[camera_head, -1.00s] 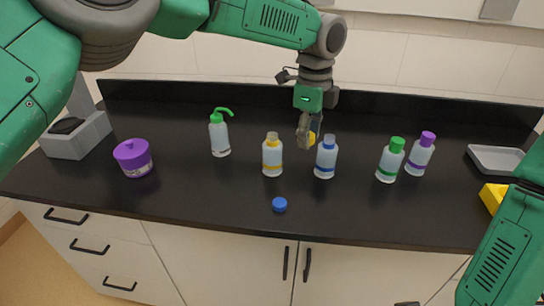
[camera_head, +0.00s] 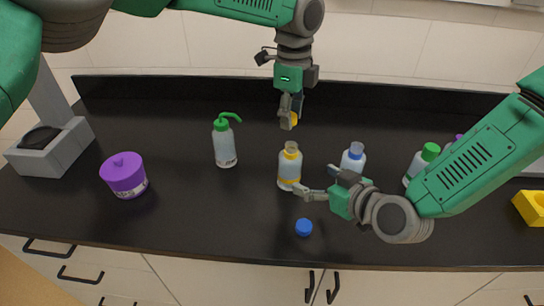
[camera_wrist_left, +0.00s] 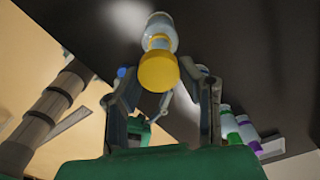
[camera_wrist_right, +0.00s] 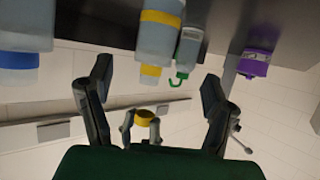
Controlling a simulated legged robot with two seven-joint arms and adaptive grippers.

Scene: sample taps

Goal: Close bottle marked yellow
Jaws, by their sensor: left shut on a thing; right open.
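The yellow-marked bottle (camera_head: 289,168) stands upright and uncapped on the black counter, with a yellow band; its body shows upside down in the right wrist view (camera_wrist_right: 157,38). My left gripper (camera_head: 290,112) is shut on the yellow cap (camera_head: 294,119), above and behind the bottle. The cap (camera_wrist_left: 158,70) overlaps the bottle (camera_wrist_left: 162,30) in the left wrist view, but they are apart in the head view. My right gripper (camera_head: 316,183) is open, just right of the bottle. In its wrist view the bottle lies between the two fingers (camera_wrist_right: 155,83), not gripped.
An uncapped blue-marked bottle (camera_head: 352,161) stands close behind my right gripper. A loose blue cap (camera_head: 303,228) lies in front. A green-capped bottle (camera_head: 422,161) is partly behind my right arm. A green-topped squeeze bottle (camera_head: 224,147) and purple jar (camera_head: 125,178) stand left.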

